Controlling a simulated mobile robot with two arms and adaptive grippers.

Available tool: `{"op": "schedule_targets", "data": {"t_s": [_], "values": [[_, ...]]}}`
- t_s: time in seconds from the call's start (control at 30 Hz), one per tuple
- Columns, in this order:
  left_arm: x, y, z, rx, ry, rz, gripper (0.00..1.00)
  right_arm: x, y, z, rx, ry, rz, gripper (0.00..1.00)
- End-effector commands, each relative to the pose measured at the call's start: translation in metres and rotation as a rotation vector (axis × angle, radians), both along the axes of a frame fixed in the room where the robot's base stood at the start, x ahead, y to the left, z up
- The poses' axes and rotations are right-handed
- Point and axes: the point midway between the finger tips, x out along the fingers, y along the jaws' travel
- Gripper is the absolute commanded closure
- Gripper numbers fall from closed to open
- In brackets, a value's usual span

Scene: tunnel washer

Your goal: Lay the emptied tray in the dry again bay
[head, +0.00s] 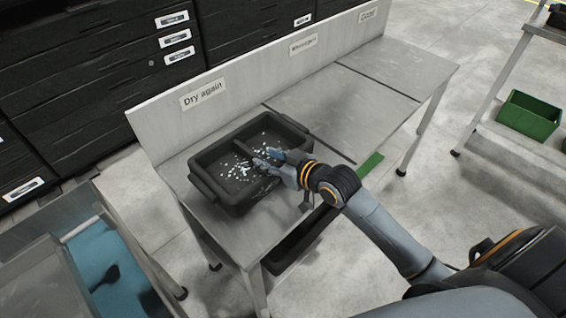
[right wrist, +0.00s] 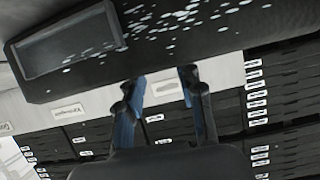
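The black tray (head: 222,200) with two compartments and end handles lies flat on the steel bench in front of the "Dry again" sign (head: 203,93). White specks are scattered over its floor. They may be water drops or small bits; I cannot tell. The tray also shows along the top of the right wrist view (right wrist: 200,40). My right gripper (head: 268,159) is over the right-hand part of the tray, fingers spread. In the right wrist view, the gripper (right wrist: 160,80) has a clear gap between its fingers and nothing in it. My left gripper is out of view.
The dry again bay (head: 180,172) is the bench's near left part. The bench (head: 365,95) is bare further right, by a second sign (head: 303,45). A blue-floored tub (head: 110,265) stands at left, a green bin (head: 530,115) on a shelf at right. Black drawers (head: 100,65) stand behind.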

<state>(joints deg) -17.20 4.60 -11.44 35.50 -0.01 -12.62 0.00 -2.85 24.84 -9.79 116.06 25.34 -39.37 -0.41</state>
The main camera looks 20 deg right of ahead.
Motion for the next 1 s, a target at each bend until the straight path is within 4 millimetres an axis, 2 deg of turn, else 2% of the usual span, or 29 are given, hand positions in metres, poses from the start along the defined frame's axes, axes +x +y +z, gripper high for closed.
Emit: {"op": "schedule_targets", "data": {"t_s": [0.1, 0.33, 0.5, 1.0], "values": [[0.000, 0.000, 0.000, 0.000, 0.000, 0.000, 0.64, -0.024, -0.009, 0.009, -0.002, 0.003, 0.001, 0.63], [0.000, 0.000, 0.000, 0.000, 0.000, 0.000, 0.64, -0.050, -0.018, 0.021, 0.000, 0.002, 0.001, 0.63], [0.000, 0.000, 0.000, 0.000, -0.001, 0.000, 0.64, -0.056, -0.020, 0.025, 0.000, 0.001, 0.000, 0.63], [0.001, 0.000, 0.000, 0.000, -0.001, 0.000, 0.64, -0.055, -0.020, 0.025, 0.001, 0.000, 0.001, 0.63]]}}
